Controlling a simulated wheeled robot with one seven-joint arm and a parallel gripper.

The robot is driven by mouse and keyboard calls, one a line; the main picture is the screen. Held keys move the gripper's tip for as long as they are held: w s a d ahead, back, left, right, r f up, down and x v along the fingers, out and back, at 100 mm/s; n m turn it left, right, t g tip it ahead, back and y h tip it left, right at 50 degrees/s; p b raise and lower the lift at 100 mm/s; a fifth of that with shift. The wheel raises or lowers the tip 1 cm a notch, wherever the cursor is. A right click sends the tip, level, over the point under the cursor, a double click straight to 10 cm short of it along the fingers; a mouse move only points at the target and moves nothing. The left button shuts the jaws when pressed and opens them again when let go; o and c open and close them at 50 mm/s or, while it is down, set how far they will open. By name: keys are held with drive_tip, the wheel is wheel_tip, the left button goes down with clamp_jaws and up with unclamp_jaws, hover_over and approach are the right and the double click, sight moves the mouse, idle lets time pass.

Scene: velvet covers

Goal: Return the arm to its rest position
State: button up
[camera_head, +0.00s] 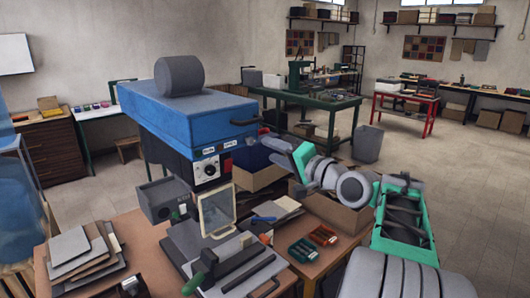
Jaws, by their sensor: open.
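My arm, grey with teal parts, reaches in from the lower right of the head view and extends left over the workbench (135,232). My gripper (272,146) is at its far end, in front of the right side of a blue machine (185,118), near the machine's dark front handle (245,122). The fingers are small and dark here. I see nothing held between them. I cannot tell whether they touch the handle.
On the bench are a grey plate stack (82,248), a framed panel (217,210), a flat press-like tool (230,265) and red and green trays (303,250). Cardboard boxes (338,208) stand below my arm. Open floor (465,175) lies to the right.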

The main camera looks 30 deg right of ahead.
idle(0.4)
drive_tip(key=s+d+f+n+g+h, duration=0.2)
drive_tip(key=s+d+f+g, duration=0.15)
drive_tip(key=f, duration=0.65)
drive_tip(key=s+d+f+n+g+h, duration=0.1)
drive_tip(key=s+d+f+g+h, duration=0.2)
drive_tip(key=f, duration=0.7)
drive_tip(key=s+f+g, duration=0.6)
drive_tip(key=s+f, duration=0.4)
drive_tip(key=s+a+f+g, duration=0.2)
drive_tip(key=s+a+g, duration=0.1)
drive_tip(key=s+a, duration=0.6)
drive_tip(key=w+a+r+n+t, duration=0.1)
drive_tip(key=w+a+r+n, duration=0.1)
drive_tip(key=a, duration=0.6)
drive_tip(key=w+a+r+n+t, duration=0.1)
drive_tip(key=w+a+r+n, duration=0.1)
drive_tip(key=a+n, duration=0.3)
drive_tip(key=a+r, duration=0.1)
drive_tip(key=a, duration=0.2)
drive_tip(key=shift+w+a+r, duration=0.15)
drive_tip(key=shift+w+r, duration=0.05)
